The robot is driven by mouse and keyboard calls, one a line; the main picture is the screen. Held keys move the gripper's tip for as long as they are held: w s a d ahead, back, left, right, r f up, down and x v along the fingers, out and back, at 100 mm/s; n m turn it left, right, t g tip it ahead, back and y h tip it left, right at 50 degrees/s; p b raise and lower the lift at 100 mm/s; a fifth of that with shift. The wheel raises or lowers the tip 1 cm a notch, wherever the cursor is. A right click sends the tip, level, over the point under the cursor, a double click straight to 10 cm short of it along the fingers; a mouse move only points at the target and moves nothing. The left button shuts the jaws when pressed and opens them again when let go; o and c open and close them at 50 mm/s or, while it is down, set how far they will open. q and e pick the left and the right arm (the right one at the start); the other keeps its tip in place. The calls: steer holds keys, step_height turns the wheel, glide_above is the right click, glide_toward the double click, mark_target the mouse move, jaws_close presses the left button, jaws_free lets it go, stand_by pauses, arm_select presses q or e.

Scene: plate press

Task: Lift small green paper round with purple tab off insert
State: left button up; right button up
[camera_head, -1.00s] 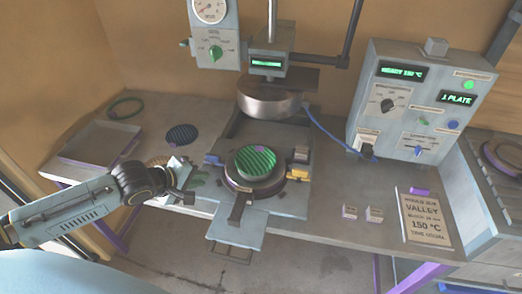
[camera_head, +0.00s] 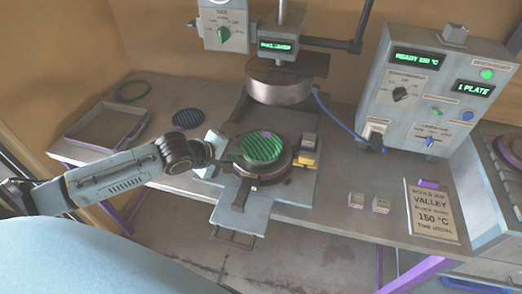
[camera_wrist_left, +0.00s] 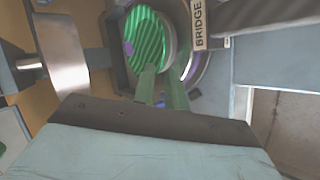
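The green striped round (camera_head: 262,147) with a small purple tab (camera_head: 267,133) lies on the round insert on the press bed below the raised press head. It also shows in the left wrist view (camera_wrist_left: 151,32), with the tab at its left. My left gripper (camera_head: 222,163) is at the left side of the round, low over the bed. In the left wrist view its two green fingers (camera_wrist_left: 162,78) are a little apart, with their tips at the near edge of the round. I cannot tell whether they touch it. My right gripper is not in view.
The raised press head (camera_head: 279,82) hangs above and behind the round. A dark ribbed disc (camera_head: 187,118), a green ring (camera_head: 132,91) and a grey tray (camera_head: 75,133) are on the left. Two small blocks (camera_head: 368,202) and a sign (camera_head: 431,212) are on the right. The control box (camera_head: 425,95) stands behind.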

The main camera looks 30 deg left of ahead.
mark_target(247, 156)
arm_select(q)
steer(key=x, duration=0.4)
steer(key=shift+w+f+b, duration=0.25)
steer(key=shift+f+b, duration=0.05)
steer(key=shift+d+f, duration=0.1)
jaws_close()
